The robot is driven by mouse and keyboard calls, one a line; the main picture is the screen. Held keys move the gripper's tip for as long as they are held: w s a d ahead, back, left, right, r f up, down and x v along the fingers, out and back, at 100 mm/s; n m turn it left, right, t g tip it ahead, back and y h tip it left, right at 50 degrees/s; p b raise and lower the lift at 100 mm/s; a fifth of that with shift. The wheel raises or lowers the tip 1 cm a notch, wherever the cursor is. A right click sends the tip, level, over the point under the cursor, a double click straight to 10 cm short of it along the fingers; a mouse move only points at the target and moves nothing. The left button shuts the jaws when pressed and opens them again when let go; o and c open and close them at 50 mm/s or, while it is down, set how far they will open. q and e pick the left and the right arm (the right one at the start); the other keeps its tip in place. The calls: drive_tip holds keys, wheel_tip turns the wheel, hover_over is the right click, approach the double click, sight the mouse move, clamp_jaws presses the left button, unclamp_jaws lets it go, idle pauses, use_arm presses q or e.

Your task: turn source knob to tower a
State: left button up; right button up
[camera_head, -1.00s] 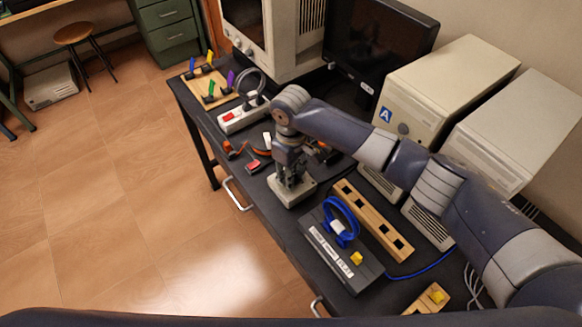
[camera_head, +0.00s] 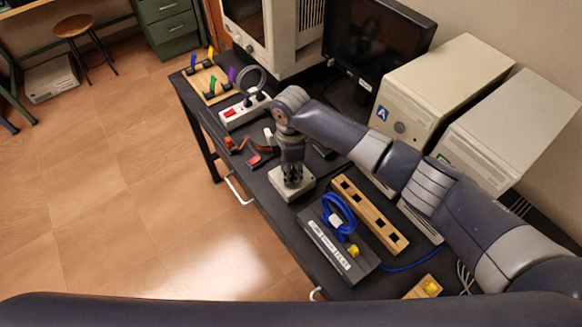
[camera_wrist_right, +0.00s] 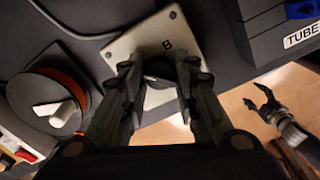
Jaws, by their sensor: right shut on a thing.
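The source box (camera_head: 279,187) is a small beige box on the black desk, and in the right wrist view its top (camera_wrist_right: 125,50) carries a letter B. My right gripper (camera_head: 292,178) points down onto it. In the wrist view its fingers (camera_wrist_right: 158,85) are shut around the dark knob at the box's middle, which they mostly hide; its pointing direction cannot be read. Tower A (camera_head: 400,105), a beige computer case with a blue A label, stands behind to the right. My left gripper (camera_wrist_right: 265,103) appears in the wrist view, fingers apart and empty, above the floor.
A grey box with a blue cable coil (camera_head: 338,215) and a wooden block with square holes (camera_head: 370,213) lie right of the source box. A second tower (camera_head: 510,125) stands beside tower A. A power strip (camera_head: 243,110) and orange-cable reel (camera_wrist_right: 50,100) lie left.

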drive_tip(key=shift+n, duration=0.4)
drive_tip(key=o, duration=1.1)
wheel_tip(320, 180, up, 12)
drive_tip(key=shift+a, duration=0.1)
idle(0.5)
